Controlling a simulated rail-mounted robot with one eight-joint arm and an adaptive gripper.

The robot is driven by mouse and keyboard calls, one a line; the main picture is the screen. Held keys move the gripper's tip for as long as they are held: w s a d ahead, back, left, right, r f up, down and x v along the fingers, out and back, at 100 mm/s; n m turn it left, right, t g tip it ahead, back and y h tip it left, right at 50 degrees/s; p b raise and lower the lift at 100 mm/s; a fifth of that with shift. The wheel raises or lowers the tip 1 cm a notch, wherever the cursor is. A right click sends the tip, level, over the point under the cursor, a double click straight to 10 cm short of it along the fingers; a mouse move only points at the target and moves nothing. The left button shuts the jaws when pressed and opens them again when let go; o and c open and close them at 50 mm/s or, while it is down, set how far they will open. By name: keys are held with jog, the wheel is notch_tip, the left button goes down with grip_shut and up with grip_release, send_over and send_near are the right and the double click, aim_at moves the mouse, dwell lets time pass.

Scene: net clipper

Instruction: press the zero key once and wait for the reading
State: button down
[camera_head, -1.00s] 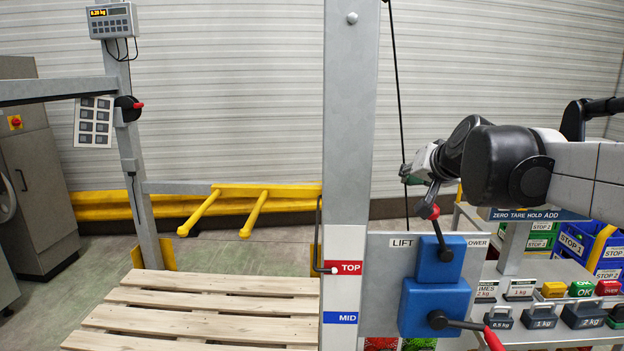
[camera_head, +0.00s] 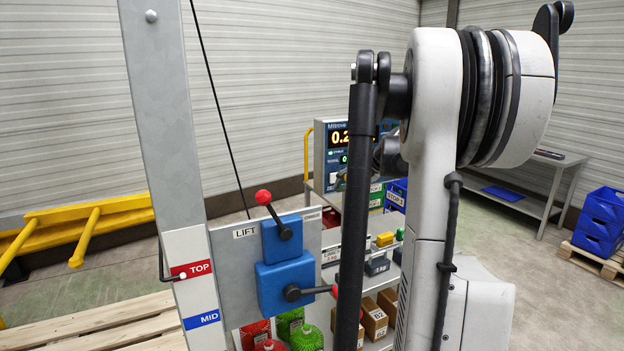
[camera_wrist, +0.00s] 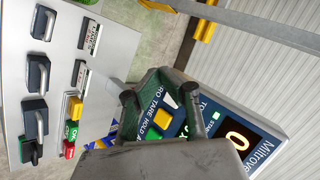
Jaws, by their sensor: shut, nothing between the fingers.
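The scale indicator (camera_head: 334,150) stands behind my arm in the head view. Its lit digits start "0.2" and the rest is hidden by my arm. In the wrist view the indicator (camera_wrist: 262,120) appears turned on its side, with one large orange "0" showing. Its key strip reads "RO TARE HOLD", and the start of the word ZERO is hidden. My gripper (camera_wrist: 162,84) is shut and empty in front of the key strip. It covers part of the strip, so I cannot tell whether it touches a key. My fingertips are hidden in the head view.
A shelf (camera_wrist: 55,110) beside the indicator carries handled weights and small coloured blocks. A post with a blue lever box (camera_head: 285,265) stands at the left, near a wooden pallet (camera_head: 110,325). Blue crates (camera_head: 600,220) and a side table (camera_head: 520,195) are at the right.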

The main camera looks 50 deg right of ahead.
aim_at(333, 183)
jog(key=shift+m+y, duration=0.3)
jog(key=shift+m, duration=0.2)
jog(key=s+d, duration=0.1)
jog(key=s+d+f, duration=0.2)
jog(key=d, duration=0.1)
jog(key=shift+d+f, duration=0.1)
jog(key=shift+f, duration=0.05)
jog(key=shift+w, duration=0.15)
jog(key=w+d, duration=0.3)
jog(key=w, duration=0.5)
jog(key=shift+d+p, duration=0.15)
jog(key=shift+p, duration=0.25)
dwell(0.8)
jog(key=shift+w+d, duration=0.15)
jog(key=shift+w, duration=0.25)
jog(key=shift+w+d, duration=0.15)
jog(key=shift+w, duration=0.2)
dwell(0.6)
jog(key=shift+s, duration=0.15)
jog(key=shift+s+a+b, duration=0.3)
jog(key=shift+s+a, duration=0.05)
jog(key=shift+s, duration=0.25)
